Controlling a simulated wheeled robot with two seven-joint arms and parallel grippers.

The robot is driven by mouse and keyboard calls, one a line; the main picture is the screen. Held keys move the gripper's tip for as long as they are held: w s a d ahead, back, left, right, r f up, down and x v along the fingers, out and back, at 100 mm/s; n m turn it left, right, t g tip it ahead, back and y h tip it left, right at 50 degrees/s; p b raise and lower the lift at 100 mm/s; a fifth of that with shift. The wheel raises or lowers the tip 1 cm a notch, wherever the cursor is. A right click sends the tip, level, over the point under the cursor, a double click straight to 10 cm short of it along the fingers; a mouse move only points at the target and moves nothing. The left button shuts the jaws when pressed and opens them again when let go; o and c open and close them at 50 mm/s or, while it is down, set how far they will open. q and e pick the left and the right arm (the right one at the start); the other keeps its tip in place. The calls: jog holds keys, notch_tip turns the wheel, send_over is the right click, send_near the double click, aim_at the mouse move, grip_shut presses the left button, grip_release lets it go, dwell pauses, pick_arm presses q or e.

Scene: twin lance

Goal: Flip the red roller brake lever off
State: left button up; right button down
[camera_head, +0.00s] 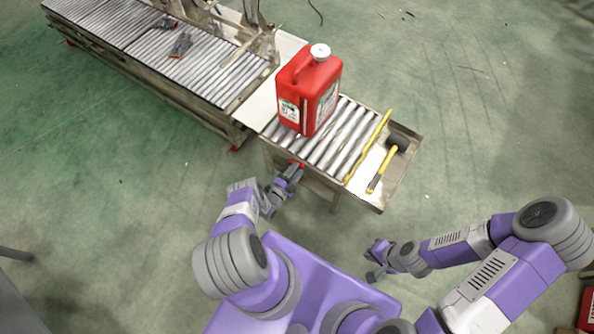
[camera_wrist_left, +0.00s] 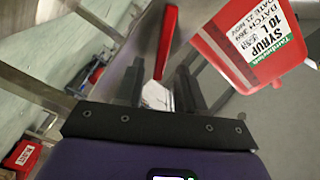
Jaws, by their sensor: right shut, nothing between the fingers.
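The red roller brake lever (camera_head: 297,163) shows as a small red bit at the near edge of the roller table (camera_head: 325,186). In the left wrist view the lever (camera_wrist_left: 168,40) is a long red bar whose lower end appears between my fingertips. My left gripper (camera_head: 293,172) is at that table edge, beside the lever. Its two dark fingers (camera_wrist_left: 160,72) stand apart with a gap between them; whether they touch the lever I cannot tell. My right gripper (camera_head: 374,264) is shut and empty, low over the floor right of my base.
A red jerrycan (camera_head: 309,90) with a white cap stands on the rollers; its syrup label (camera_wrist_left: 262,35) shows in the wrist view. A yellow bar (camera_head: 368,147) and a black-headed mallet (camera_head: 381,170) lie at the table's right end. A longer roller conveyor (camera_head: 190,62) stands left.

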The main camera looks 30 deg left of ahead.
pick_arm(q)
jog(key=shift+w, duration=0.55)
grip_shut()
